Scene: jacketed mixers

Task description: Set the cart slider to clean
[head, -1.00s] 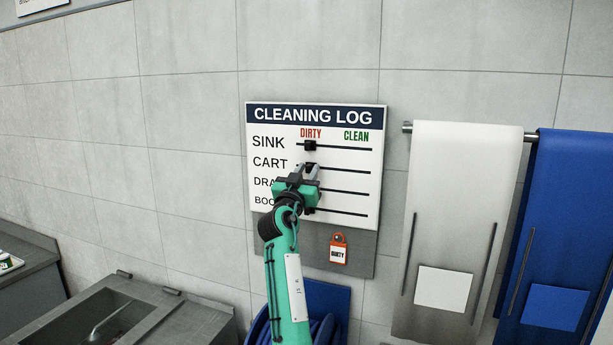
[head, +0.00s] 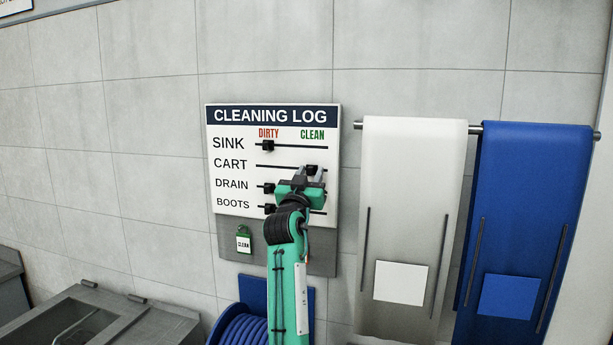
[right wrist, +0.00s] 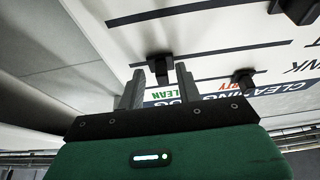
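The cleaning log board (head: 222,133) hangs on the wall. The cart slider (head: 311,169), a black knob, stands at the right part of its track, below the CLEAN label. My right gripper (head: 316,175) is at this knob. In the right wrist view, the cart knob (right wrist: 160,70) lies between the tips of my right gripper (right wrist: 159,72), with visible gaps at both sides. The gripper looks open. My left gripper is not in view.
The sink knob (head: 268,146), drain knob (head: 269,188) and boots knob (head: 270,209) stand at the dirty side. A green CLEAN tag (head: 243,240) hangs below. White (head: 410,190) and blue (head: 530,190) aprons hang at right; a blue hose reel (head: 238,329) is below.

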